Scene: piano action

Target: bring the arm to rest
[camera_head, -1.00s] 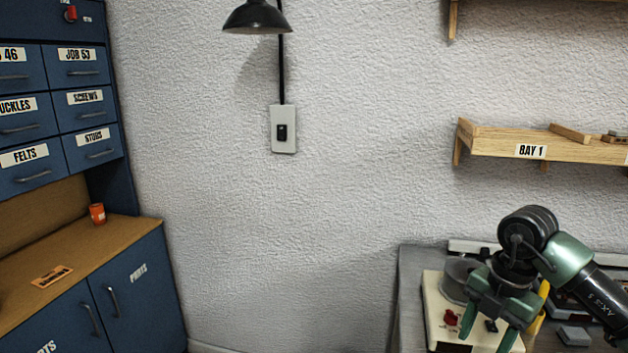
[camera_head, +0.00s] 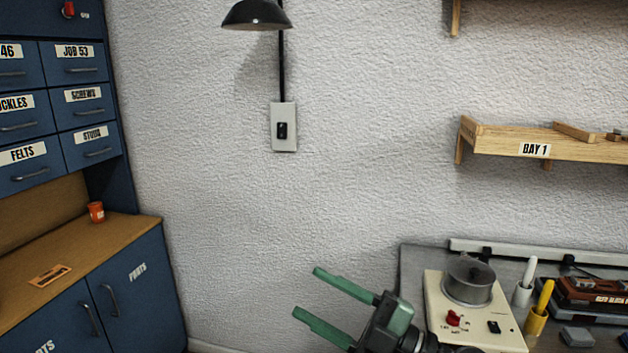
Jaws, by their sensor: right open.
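My right gripper (camera_head: 306,297) shows at the lower middle. Its two green fingers are spread apart, point to the upper left and hold nothing. It is in front of the bare wall, left of the bench. Most of my right arm is below the picture's edge. My left gripper is not in view.
A grey bench (camera_head: 415,270) at the lower right bears a cream box with a metal pot (camera_head: 469,281), a red knob, and white and yellow holders. A shelf (camera_head: 560,143) marked BAY 1 hangs above. Blue cabinets (camera_head: 140,280) stand left. A switch (camera_head: 283,130) is on the wall.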

